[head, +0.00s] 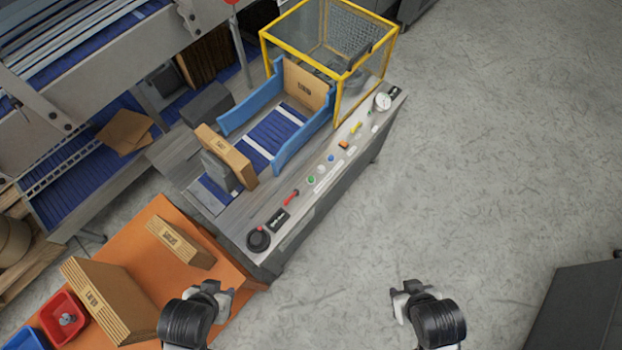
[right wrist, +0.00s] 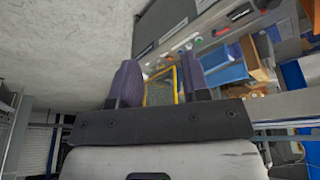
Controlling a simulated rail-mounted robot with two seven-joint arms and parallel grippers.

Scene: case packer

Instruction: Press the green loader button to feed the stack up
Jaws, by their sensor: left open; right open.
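The green button (head: 311,179) is a small round cap on the sloped front panel (head: 300,205) of the case packer, between a red lever (head: 291,198) and a white button (head: 321,169). A stack of flat brown cartons (head: 228,158) stands upright at the near end of the blue feed bed (head: 268,137). My left gripper (head: 221,289) is open and empty, over the orange table's edge near the panel's lower end. My right gripper (head: 397,291) is open and empty over the floor, apart from the panel. Its two fingers also show spread in the right wrist view (right wrist: 160,82).
A yellow-framed guard (head: 338,98) stands at the machine's far end. The panel also has a black knob (head: 258,239), blue button (head: 331,158) and gauge (head: 382,101). The orange table (head: 190,282) holds carton stacks (head: 105,300) and bins (head: 62,318). The floor on the right is mostly clear.

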